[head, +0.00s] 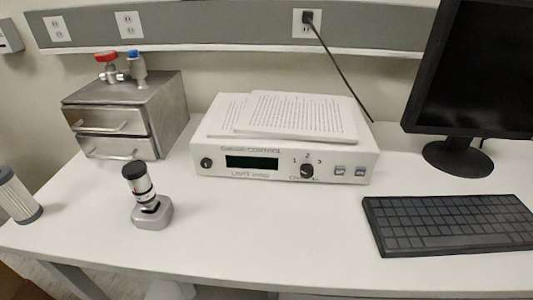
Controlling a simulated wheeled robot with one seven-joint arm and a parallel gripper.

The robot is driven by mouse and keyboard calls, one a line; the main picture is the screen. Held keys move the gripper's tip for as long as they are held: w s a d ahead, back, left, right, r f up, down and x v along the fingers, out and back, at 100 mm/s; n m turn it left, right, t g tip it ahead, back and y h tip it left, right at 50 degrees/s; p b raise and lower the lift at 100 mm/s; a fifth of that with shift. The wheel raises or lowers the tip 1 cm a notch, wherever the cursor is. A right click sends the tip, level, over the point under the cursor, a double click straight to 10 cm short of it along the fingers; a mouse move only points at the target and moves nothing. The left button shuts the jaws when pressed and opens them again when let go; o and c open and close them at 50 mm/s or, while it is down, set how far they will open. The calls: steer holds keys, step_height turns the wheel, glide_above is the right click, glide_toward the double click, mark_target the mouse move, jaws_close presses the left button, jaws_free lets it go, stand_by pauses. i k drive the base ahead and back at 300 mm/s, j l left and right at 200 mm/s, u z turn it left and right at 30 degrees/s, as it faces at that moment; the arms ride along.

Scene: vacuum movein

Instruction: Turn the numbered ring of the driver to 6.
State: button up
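A small upright driver (139,182) with a black top, a white band and dark lower rings stands in a grey metal holder (153,215) on the white table. It is left of the middle, near the table's front edge. Its ring is too small here for me to read any numbers or tell its setting. My gripper is not in view, and nothing touches the driver.
A white control box (230,182) with papers (293,114) on top stands behind and right. A steel drawer unit (115,118) with red and blue knobs is behind. A filter-like cylinder (18,196) is at the left edge. A keyboard (450,222) and monitor (480,70) are right.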

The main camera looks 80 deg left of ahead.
mark_target(149, 195)
steer(key=u, duration=3)
